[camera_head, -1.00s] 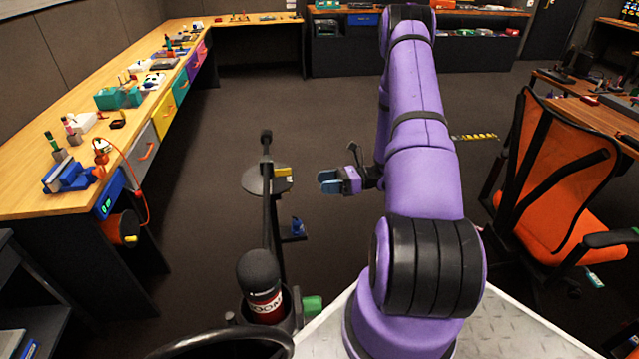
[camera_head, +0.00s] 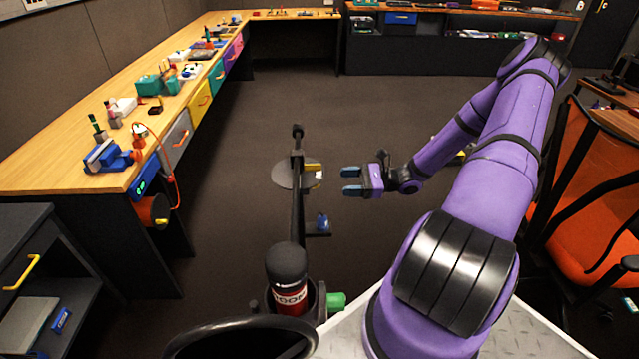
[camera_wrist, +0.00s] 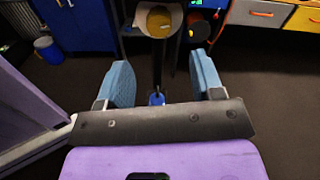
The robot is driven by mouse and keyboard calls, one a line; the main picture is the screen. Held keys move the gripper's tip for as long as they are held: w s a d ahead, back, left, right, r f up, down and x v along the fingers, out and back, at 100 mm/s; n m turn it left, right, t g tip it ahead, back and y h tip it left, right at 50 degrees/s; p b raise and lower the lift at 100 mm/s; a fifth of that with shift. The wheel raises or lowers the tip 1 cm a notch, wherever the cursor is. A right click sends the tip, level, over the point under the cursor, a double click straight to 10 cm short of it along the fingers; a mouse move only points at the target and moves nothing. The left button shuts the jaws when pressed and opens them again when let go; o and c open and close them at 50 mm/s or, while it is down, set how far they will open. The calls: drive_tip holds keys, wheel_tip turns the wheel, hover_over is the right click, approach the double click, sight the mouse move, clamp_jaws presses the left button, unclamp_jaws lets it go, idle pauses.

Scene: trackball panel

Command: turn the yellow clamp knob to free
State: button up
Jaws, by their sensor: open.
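A yellow round piece that looks like the clamp knob (camera_head: 318,175) sits on the right side of a pale disc on a dark pole. In the wrist view the yellow knob (camera_wrist: 159,21) faces me at top centre, in front of the pale disc. My gripper (camera_head: 351,181) is open and empty, a short way right of the knob, its fingers pointing left toward it. In the wrist view the open fingers (camera_wrist: 159,72) stand either side of the pole's line, with the knob beyond them. Nothing touches the fingers. Any marking for free is too small to read.
A blue knob (camera_head: 322,222) sits lower on the pole (camera_head: 297,210). A black-and-red cylinder (camera_head: 287,280) stands near my base. An orange reel (camera_head: 152,210) hangs under the bench (camera_head: 60,165) at left. An orange chair (camera_head: 590,240) is at right. Floor around the gripper is clear.

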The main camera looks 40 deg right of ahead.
drive_tip(key=x, duration=0.8)
drive_tip(key=shift+w+a, duration=0.2)
drive_tip(key=shift+a, duration=0.05)
drive_tip(key=c, duration=0.9)
